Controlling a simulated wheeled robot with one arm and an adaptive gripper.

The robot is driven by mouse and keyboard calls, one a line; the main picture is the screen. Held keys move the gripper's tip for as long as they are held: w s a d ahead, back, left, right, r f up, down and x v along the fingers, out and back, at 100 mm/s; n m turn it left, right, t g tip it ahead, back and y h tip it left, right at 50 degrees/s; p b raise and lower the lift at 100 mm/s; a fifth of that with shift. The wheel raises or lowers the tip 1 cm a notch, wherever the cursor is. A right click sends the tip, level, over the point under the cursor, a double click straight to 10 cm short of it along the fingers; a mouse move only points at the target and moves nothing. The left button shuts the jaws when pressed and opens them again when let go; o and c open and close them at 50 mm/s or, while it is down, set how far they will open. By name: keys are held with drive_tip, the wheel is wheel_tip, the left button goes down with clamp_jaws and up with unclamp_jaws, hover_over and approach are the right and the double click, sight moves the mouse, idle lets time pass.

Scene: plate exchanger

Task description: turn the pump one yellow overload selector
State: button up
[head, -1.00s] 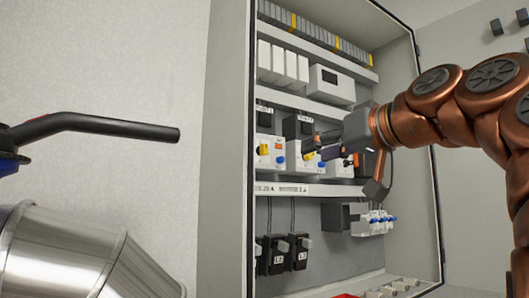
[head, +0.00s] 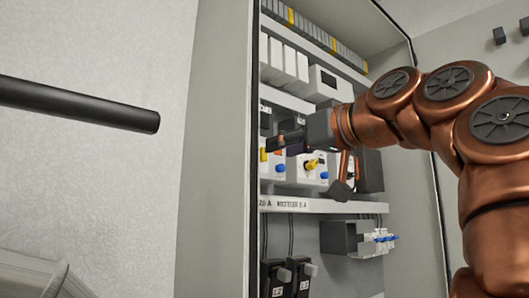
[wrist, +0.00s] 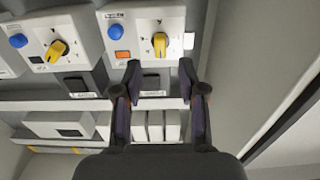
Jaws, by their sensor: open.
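Two white overload units with yellow selectors show in the cabinet. In the wrist view, one yellow selector (wrist: 160,44) stands nearly upright in the picture and lies ahead of my gripper, between the lines of the fingers. The other yellow selector (wrist: 57,50) is tilted and lies to the left. In the head view, the first is partly hidden at the cabinet's left edge (head: 264,155), and the tilted one shows right of it (head: 311,164). My gripper (wrist: 160,72) is open and empty, with its fingertips apart from the selector. I cannot read which unit is pump one.
Blue buttons (wrist: 115,32) sit beside the selectors. A labelled rail (head: 330,207) runs below the units, with black plug-like parts (head: 275,278) under it. The cabinet's left side wall (head: 222,150) is close to my gripper.

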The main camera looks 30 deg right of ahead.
drive_tip(key=w, duration=0.2)
drive_tip(key=w+a+p, duration=0.1)
drive_tip(key=w, duration=0.2)
drive_tip(key=shift+w+a, duration=0.1)
drive_tip(key=shift+w, duration=0.25)
drive_tip(key=shift+s, duration=0.1)
clamp_jaws()
